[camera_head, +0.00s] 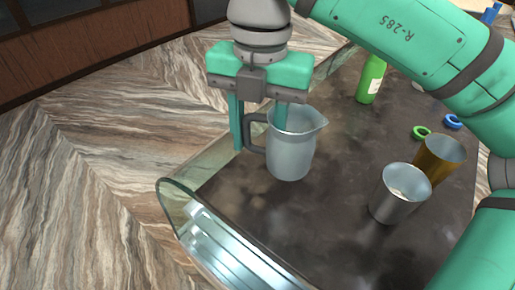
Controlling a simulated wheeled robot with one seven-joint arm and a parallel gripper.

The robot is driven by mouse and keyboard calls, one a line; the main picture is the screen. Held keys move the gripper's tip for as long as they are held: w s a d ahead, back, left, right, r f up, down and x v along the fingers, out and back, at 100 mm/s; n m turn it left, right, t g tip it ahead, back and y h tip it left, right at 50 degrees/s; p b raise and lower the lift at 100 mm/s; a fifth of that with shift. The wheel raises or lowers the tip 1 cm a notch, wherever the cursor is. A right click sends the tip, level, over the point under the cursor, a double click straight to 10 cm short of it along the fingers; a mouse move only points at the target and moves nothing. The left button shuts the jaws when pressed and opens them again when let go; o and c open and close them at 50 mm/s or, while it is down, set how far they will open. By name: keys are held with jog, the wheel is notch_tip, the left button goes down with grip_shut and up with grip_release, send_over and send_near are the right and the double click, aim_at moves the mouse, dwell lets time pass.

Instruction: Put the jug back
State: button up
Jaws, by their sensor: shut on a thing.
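The jug (291,155) is pale grey-blue with a spout to the right and a dark handle (254,134) to the left. It is upright at the left part of the dark counter top (300,220). My gripper (258,140) points down at the jug's left side, one finger left of the handle and the other at the jug's rim. It is shut on the jug, at its handle side. I cannot tell whether the jug's base touches the counter.
A silver cup (399,194) and a brass-coloured cup (439,158) stand to the right. A green bottle (371,80) stands behind, with a green ring (421,132) and a blue ring (453,121) further right. A glass edge (185,172) borders the counter's left side.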

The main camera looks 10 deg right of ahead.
jog(key=shift+w+a+f, duration=0.1)
jog(key=shift+w+f, duration=0.25)
jog(key=shift+f, duration=0.25)
jog(key=shift+w+f, duration=0.1)
jog(key=shift+f, duration=1.5)
jog(key=shift+f, duration=0.15)
jog(key=o, duration=1.5)
jog(key=shift+c, duration=0.2)
notch_tip(320, 180, up, 12)
jog(key=shift+d+r, duration=0.2)
jog(key=shift+d, duration=0.05)
